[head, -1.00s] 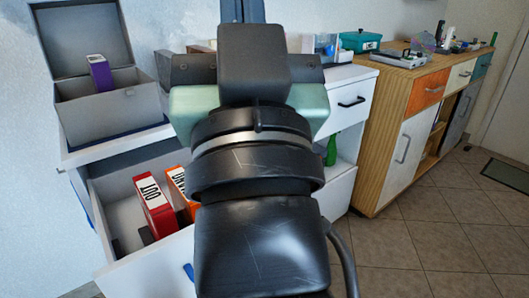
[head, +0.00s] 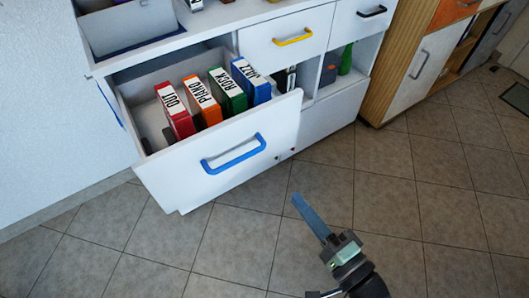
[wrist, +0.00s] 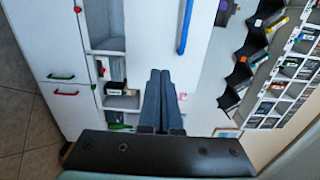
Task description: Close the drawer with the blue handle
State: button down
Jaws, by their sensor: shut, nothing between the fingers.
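The white drawer (head: 180,175) with the blue handle (head: 233,153) stands pulled out at the left of the cabinet in the head view. It holds a red case marked OUT (head: 174,110), an orange PIANO case (head: 203,101), a green ROCK case (head: 228,91) and a blue JAZZ case (head: 251,81). My gripper (head: 299,201) is shut and empty, in front of the drawer and to the right of the handle, apart from it in the picture. In the wrist view, the shut fingers (wrist: 160,74) point toward the white drawer front, with the blue handle (wrist: 186,25) up and right of them.
A shut drawer with a yellow handle (head: 292,38) and another with a black handle (head: 372,12) are to the right. Open shelves below hold a green bottle (head: 346,60). A wooden cabinet (head: 395,75) stands farther right. The tiled floor (head: 440,200) in front is clear.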

jog(key=b+x, duration=0.2)
jog(key=x, duration=1.1)
jog(key=shift+w+a, duration=0.1)
